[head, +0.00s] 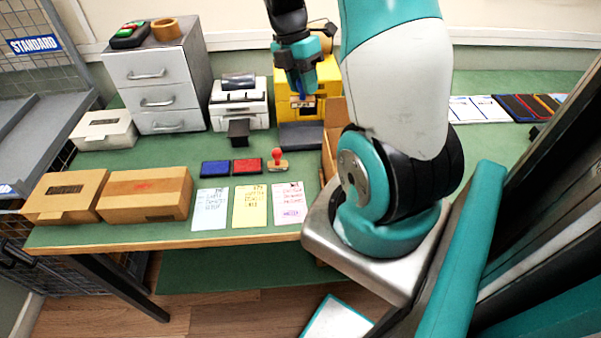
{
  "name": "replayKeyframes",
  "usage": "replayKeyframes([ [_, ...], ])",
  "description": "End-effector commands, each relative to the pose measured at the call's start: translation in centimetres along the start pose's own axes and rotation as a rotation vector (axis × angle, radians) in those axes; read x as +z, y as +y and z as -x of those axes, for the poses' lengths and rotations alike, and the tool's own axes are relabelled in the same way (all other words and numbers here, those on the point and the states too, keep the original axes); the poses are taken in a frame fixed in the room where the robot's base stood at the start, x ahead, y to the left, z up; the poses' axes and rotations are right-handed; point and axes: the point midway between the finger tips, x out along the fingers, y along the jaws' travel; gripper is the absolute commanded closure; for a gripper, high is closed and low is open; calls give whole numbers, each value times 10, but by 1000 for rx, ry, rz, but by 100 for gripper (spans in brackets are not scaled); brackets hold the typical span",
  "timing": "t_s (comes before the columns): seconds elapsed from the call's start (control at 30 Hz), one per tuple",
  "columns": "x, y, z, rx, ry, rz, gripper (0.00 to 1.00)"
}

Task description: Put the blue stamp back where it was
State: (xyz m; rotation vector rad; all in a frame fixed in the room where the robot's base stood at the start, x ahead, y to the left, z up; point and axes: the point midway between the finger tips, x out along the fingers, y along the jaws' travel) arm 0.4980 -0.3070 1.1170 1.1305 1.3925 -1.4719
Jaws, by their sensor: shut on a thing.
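My gripper (302,91) is raised over the table's back part, in front of the yellow machine (325,82). It is shut on the blue stamp (303,101), of which only a small bluish part shows below the fingers. A red stamp (277,161) stands upright on the table. A blue ink pad (215,169) and a red ink pad (247,166) lie side by side to its left.
Blue, yellow and pink cards (250,205) lie along the front edge. Two cardboard boxes (147,194) sit front left. A white printer (239,104) and grey drawers (157,85) stand behind. An open carton (333,138) is beside my arm. Phones (515,107) lie at right.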

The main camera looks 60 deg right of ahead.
Motion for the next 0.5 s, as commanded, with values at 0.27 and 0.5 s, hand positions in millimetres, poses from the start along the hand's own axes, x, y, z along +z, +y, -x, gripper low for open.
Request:
replayKeyframes([
  [0.27,0,13,-48,-9,4,1,86],
  [0.5,0,32,-113,-8,4,1,86],
])
